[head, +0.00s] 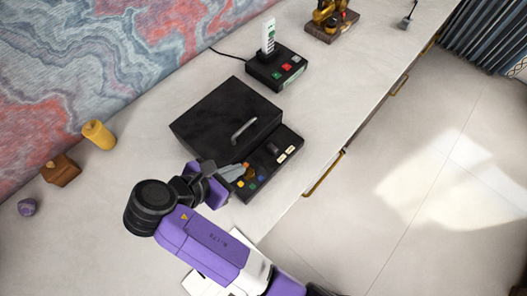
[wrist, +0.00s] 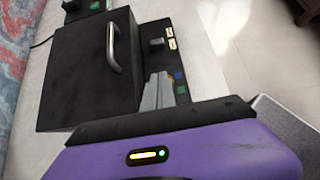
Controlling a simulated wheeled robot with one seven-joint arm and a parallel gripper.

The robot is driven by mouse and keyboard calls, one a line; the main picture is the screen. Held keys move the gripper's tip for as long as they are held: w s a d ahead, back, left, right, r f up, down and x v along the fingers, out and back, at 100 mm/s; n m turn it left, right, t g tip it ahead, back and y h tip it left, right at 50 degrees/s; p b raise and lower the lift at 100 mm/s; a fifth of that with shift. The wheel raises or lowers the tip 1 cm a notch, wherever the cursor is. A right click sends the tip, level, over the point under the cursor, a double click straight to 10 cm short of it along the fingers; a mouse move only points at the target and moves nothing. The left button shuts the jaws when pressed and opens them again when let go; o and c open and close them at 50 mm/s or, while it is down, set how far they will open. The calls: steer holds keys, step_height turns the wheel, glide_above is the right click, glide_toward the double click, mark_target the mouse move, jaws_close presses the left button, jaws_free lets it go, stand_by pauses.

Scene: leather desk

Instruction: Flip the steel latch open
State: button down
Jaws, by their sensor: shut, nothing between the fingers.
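A curved steel bar, the only latch-like part I can make out (head: 243,130), sits near the front edge of the top of a black box (head: 222,108). It shows in the wrist view as a bright bar (wrist: 114,48) on the box's dark face (wrist: 85,75). My gripper (head: 243,170) is shut and empty. Its grey fingers are together in the wrist view (wrist: 158,88), below and right of the steel bar and apart from it. In the head view they hover over the panel in front of the box and hide part of it.
The front panel (head: 272,165) carries coloured buttons, a black knob and pale labels. A black control box (head: 262,73) with a white upright piece stands behind. A yellow cylinder (head: 98,134), a brown block (head: 60,170) and a purple item (head: 27,207) stand left. The right desk edge is close.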

mark_target(270, 151)
steer(key=x, duration=0.8)
steer(key=shift+d, duration=0.1)
steer(key=w+d, duration=0.1)
steer(key=w+d+p, duration=0.1)
steer(key=shift+w+f, duration=0.15)
steer(key=shift+w, duration=0.2)
steer(key=shift+w+d, duration=0.25)
steer(key=shift+w, duration=0.15)
